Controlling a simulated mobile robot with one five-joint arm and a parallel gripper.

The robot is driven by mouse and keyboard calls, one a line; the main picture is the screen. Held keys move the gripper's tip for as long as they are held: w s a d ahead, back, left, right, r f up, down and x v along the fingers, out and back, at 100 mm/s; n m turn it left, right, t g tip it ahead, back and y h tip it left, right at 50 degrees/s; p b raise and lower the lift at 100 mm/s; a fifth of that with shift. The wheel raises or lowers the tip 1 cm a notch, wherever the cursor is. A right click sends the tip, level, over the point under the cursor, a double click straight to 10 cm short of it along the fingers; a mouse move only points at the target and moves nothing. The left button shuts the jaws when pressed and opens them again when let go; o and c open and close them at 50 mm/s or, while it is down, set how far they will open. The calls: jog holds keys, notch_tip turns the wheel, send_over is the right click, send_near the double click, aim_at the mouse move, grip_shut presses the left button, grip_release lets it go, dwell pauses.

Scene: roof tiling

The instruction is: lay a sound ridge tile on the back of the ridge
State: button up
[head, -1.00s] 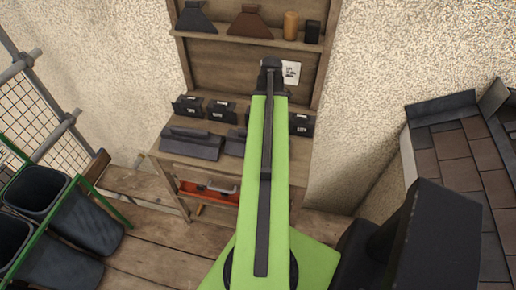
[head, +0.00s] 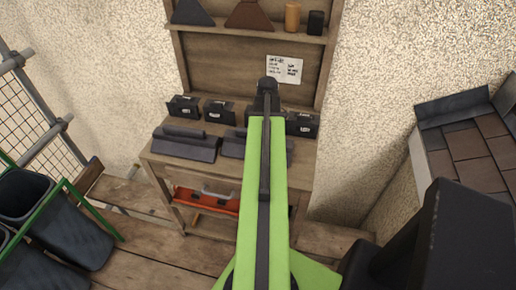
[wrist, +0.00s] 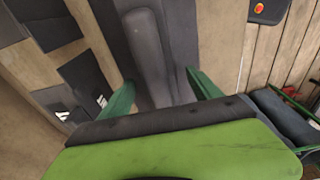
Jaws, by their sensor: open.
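Dark grey ridge tiles lie on the wooden bench: one (head: 186,144) at the left, and another (head: 233,146) partly hidden behind my arm. In the wrist view a dark tile with a rounded raised roll (wrist: 148,50) lies below my gripper (wrist: 160,82). The two green fingers are open, one on each side of the roll; I cannot tell whether they touch it. My gripper is hidden in the head view by the arm. Whether the tiles are sound cannot be told. Part of the roof (head: 472,150), with brown and dark tiles, shows at the right.
A shelf above the bench holds a dark tile (head: 190,12), a brown tile (head: 250,14) and two small cylinders. Several black labelled blocks (head: 219,111) stand behind the bench tiles. A note (head: 287,68) hangs behind. An orange toolbox (head: 206,200) sits below; dark bins (head: 62,225) stand left.

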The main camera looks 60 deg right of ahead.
jog(key=shift+r, duration=0.1)
grip_shut()
dwell(0.3)
jog(key=shift+r, duration=0.1)
notch_tip(320, 180, up, 4)
jog(key=p, duration=0.4)
jog(key=shift+r+p, duration=0.15)
jog(key=shift+p, duration=0.2)
jog(key=s+r+p, duration=0.6)
jog(key=s, duration=0.5)
jog(key=shift+s+d+r, duration=0.2)
jog(key=shift+s+d, duration=0.15)
jog(key=shift+d, duration=0.1)
